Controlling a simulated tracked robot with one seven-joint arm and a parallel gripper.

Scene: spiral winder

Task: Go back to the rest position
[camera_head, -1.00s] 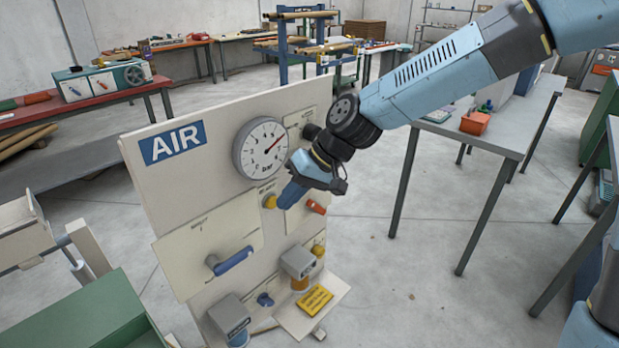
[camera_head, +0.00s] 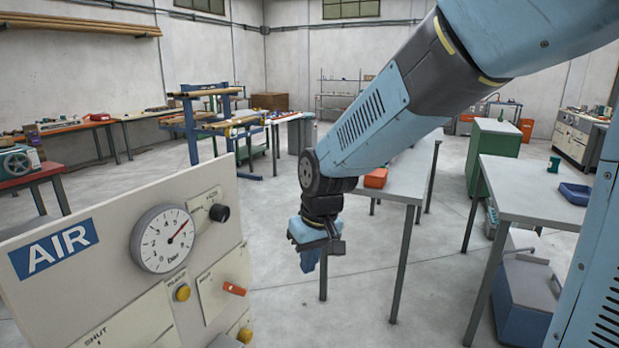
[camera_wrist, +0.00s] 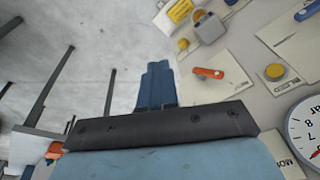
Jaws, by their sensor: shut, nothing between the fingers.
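My gripper (camera_head: 309,259) hangs pointing down in the head view, to the right of the AIR panel (camera_head: 95,275) and apart from it. Its blue fingers are together with nothing between them. In the wrist view the shut fingers (camera_wrist: 157,85) show at the middle, with the panel (camera_wrist: 235,45) beyond them to the right. The panel carries a pressure gauge (camera_head: 163,239), a yellow button (camera_head: 182,293) and an orange lever (camera_head: 234,289). The orange lever also shows in the wrist view (camera_wrist: 208,73).
A grey table (camera_head: 398,185) with an orange bin (camera_head: 376,178) stands behind my gripper. Another grey table (camera_head: 525,190) is at the right. A blue rack (camera_head: 190,128) stands at the back. Open concrete floor (camera_head: 275,210) lies between the panel and the tables.

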